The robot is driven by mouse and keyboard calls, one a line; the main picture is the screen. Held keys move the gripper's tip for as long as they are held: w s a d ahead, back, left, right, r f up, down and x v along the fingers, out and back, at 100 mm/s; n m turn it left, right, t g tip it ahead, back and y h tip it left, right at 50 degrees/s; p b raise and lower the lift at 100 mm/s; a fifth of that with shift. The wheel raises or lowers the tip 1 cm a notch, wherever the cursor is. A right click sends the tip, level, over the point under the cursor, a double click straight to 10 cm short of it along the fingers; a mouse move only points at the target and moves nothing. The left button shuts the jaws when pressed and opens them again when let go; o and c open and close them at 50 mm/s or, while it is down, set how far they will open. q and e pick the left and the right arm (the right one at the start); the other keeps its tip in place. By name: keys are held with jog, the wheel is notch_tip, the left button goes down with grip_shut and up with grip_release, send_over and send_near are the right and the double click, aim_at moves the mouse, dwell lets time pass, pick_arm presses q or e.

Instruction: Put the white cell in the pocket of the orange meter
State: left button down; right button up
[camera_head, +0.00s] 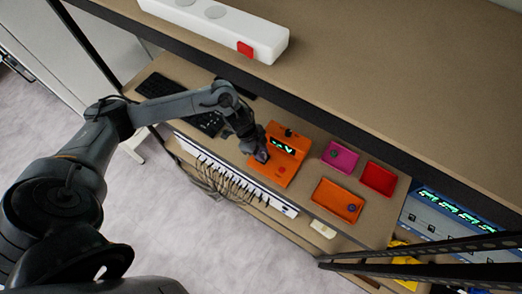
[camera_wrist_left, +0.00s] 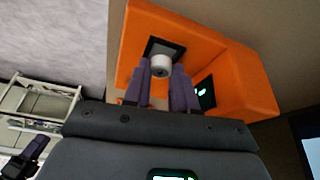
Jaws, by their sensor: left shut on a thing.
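The orange meter (camera_head: 286,167) stands on the lower shelf, with a lit green display on its face. In the left wrist view the meter (camera_wrist_left: 236,92) shows close up, with a dark square pocket (camera_wrist_left: 176,48) in its top. The white cell (camera_wrist_left: 160,64) is a short cylinder with a dark spot on its end. My left gripper (camera_wrist_left: 162,82) is shut on the cell and holds it in front of the pocket opening. Whether it touches the pocket cannot be told. In the head view my left gripper (camera_head: 261,154) is at the meter's left side and hides the cell. My right gripper is not seen.
A black keyboard (camera_head: 159,86) lies left.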

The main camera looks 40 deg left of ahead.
pick_arm(q)
jog(key=shift+p, duration=0.85)
dwell(1.6)
jog(key=shift+f, duration=0.5)
dwell(0.5)
